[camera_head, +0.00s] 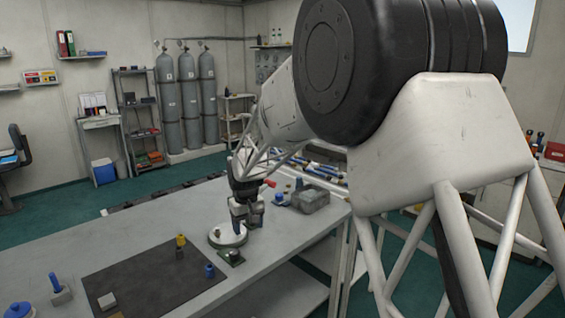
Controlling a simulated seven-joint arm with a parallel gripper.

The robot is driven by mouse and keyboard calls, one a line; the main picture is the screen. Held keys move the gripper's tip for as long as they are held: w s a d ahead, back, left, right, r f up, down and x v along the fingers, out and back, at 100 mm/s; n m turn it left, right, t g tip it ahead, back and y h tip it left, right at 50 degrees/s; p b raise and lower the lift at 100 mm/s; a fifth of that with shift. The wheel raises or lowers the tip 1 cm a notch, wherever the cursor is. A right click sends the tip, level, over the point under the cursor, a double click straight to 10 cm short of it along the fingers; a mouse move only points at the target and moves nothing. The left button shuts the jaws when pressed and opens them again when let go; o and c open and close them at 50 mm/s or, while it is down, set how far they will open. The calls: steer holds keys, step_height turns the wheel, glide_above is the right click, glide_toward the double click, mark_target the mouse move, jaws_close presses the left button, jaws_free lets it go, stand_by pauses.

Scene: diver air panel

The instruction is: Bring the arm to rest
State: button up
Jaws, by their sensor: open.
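My gripper (248,222) hangs from my white arm over the grey table (165,215), right of the picture's middle-left. It points down and is open. Nothing is visibly held between the fingers. My arm's large dark joint and white body fill the upper right and hide part of the room.
A dark mat (140,279) lies on the table with yellow (181,241) and blue (209,270) fittings. A blue-handled piece (60,289) stands at the left. Gas cylinders (187,100) stand at the back wall.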

steer(key=s+d+r+m+t, duration=0.1)
steer(key=s+d+r+m, duration=0.1)
steer(key=s+d+r, duration=0.55)
steer(key=s+d+r+m, duration=0.1)
steer(key=s+d+r, duration=0.4)
steer(key=s+d, duration=0.6)
steer(key=s+d+m, duration=0.1)
steer(key=s+d, duration=0.3)
steer(key=s, duration=0.5)
steer(key=s+d+f+m+t, duration=0.1)
steer(key=s+d, duration=0.3)
steer(key=s, duration=0.5)
steer(key=s+d+m, duration=0.1)
steer(key=s+d, duration=0.3)
steer(key=s, duration=0.5)
steer(key=shift+f, duration=0.2)
